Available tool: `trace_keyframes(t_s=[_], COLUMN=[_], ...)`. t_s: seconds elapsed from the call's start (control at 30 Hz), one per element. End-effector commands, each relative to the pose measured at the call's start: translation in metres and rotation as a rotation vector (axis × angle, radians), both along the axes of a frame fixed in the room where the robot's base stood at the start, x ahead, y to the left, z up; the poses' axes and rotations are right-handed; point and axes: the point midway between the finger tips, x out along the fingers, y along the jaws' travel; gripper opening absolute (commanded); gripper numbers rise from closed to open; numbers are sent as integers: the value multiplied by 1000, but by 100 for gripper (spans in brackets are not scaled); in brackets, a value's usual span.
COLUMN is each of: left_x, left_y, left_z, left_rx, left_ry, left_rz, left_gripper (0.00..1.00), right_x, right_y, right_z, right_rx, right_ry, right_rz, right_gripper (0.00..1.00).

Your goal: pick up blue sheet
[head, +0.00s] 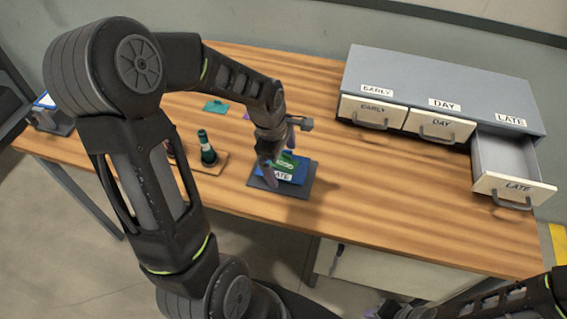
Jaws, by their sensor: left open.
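The blue sheet (299,172) lies on a dark square pad (262,183) near the middle of the table. A white label reading LATE shows at its front, and a green piece (287,161) lies on top of it. My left gripper (279,158) is open, pointing down right over the sheet's left side. One finger hides part of the sheet; I cannot tell whether it touches. My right gripper (386,309) is only partly in view at the bottom edge, low and away from the sheet; its jaws are not clear.
A grey cabinet (430,80) stands at the back right, with EARLY and DAY drawers shut and the LATE drawer (515,187) pulled out. A dark green roller (208,150) stands on a wooden base left of the pad. A green sheet (216,107) lies behind. Table right of the pad is clear.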

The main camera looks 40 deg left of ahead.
Motion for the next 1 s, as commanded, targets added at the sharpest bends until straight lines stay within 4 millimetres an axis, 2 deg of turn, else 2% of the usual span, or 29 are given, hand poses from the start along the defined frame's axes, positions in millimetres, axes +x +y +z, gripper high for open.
trace_keyframes(t_s=[0.37, 1.0], left_x=[0, 0], left_y=[0, 0], left_z=[0, 0], left_rx=[0, 0], left_ry=[0, 0], left_rz=[0, 0], left_gripper=[100, 48], right_x=[0, 0], right_y=[0, 0], right_z=[0, 0], right_rx=[0, 0], right_ry=[0, 0], right_rz=[0, 0], right_gripper=[20, 20])
